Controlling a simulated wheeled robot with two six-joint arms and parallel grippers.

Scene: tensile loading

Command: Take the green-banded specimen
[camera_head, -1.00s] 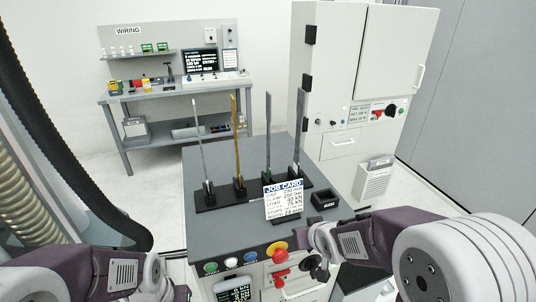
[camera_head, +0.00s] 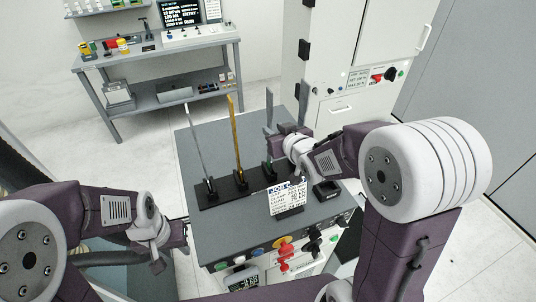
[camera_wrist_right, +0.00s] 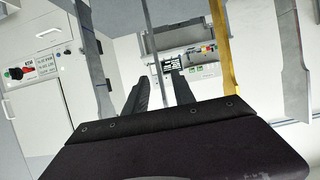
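The specimens stand upright in a black rack (camera_head: 228,190) on the grey table. The third from the left (camera_head: 269,98), a grey strip with a greenish tint low down, is likely the green-banded one; its band is not clear. My right gripper (camera_head: 284,134) is at this strip and partly hides it and the fourth specimen. In the right wrist view, the right gripper's fingers (camera_wrist_right: 160,82) are apart, with a thin grey strip (camera_wrist_right: 150,38) showing between them; contact cannot be told. My left gripper (camera_head: 180,234) hangs by the table's left front edge, its fingers unclear.
A gold specimen (camera_head: 236,135) and a thin silver one (camera_head: 199,150) stand left of the right gripper. A job card (camera_head: 288,199) stands in front of the rack, beside a small black tray (camera_head: 326,190). A tall cabinet (camera_head: 345,60) stands behind right, a workbench (camera_head: 160,58) behind left.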

